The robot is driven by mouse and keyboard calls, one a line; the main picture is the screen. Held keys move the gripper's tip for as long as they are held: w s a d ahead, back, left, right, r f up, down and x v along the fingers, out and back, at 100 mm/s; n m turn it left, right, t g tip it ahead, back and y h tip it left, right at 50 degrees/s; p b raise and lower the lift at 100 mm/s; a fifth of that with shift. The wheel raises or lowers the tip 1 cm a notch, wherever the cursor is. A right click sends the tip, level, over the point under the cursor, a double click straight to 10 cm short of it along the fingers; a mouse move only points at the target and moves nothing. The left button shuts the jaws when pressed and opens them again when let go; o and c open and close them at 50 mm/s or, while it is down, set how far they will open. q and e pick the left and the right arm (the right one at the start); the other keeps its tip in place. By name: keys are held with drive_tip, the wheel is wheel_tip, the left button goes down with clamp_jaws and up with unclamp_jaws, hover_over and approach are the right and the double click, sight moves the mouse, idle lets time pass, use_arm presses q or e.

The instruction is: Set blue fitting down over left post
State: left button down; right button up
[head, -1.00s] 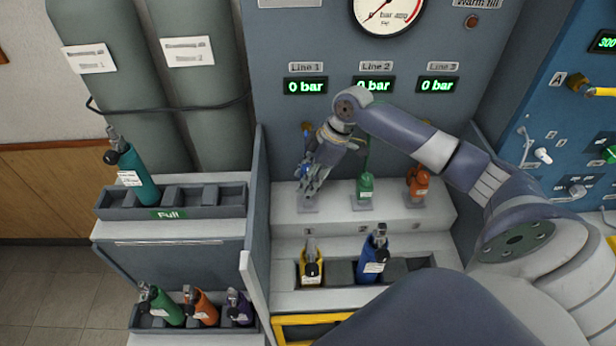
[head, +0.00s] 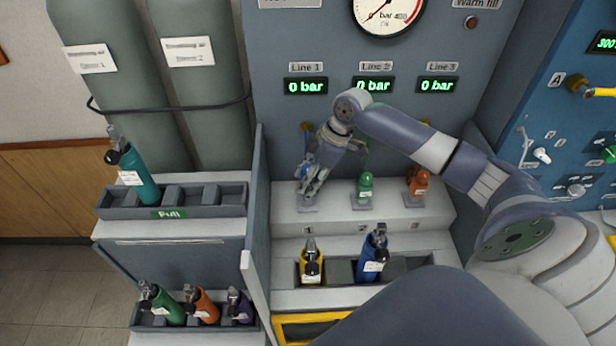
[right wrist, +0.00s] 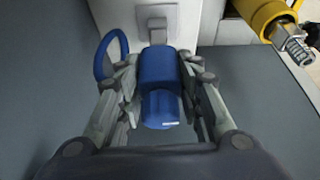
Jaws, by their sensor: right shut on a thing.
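The blue fitting (right wrist: 160,75) sits between the two fingers of my right gripper (right wrist: 163,105) in the right wrist view, with the fingers closed on its sides. A blue ring or loop (right wrist: 103,57) shows beside it on the left. In the head view my right gripper (head: 310,186) points down over the left post's grey foot (head: 308,208) on the upper step. Only a little blue shows among the fingers there. The left post itself is mostly hidden, so I cannot tell how far the fitting is over it. My left gripper is not in view.
A green fitting (head: 365,186) and an orange fitting (head: 418,182) stand to the right on the same step. Below, a yellow bottle (head: 311,263) and a blue bottle (head: 373,258) stand in a rack. A grey side panel (head: 258,215) rises close on the left.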

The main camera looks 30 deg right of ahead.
drive_tip(key=shift+r+p, duration=0.1)
drive_tip(key=shift+p, duration=0.35)
drive_tip(key=shift+f+b, duration=0.75)
drive_tip(key=shift+f, duration=1.25)
idle(0.9)
drive_tip(key=o, duration=1.3)
drive_tip(key=v, duration=1.2)
drive_tip(key=shift+d, duration=0.1)
drive_tip(key=shift+f, duration=0.1)
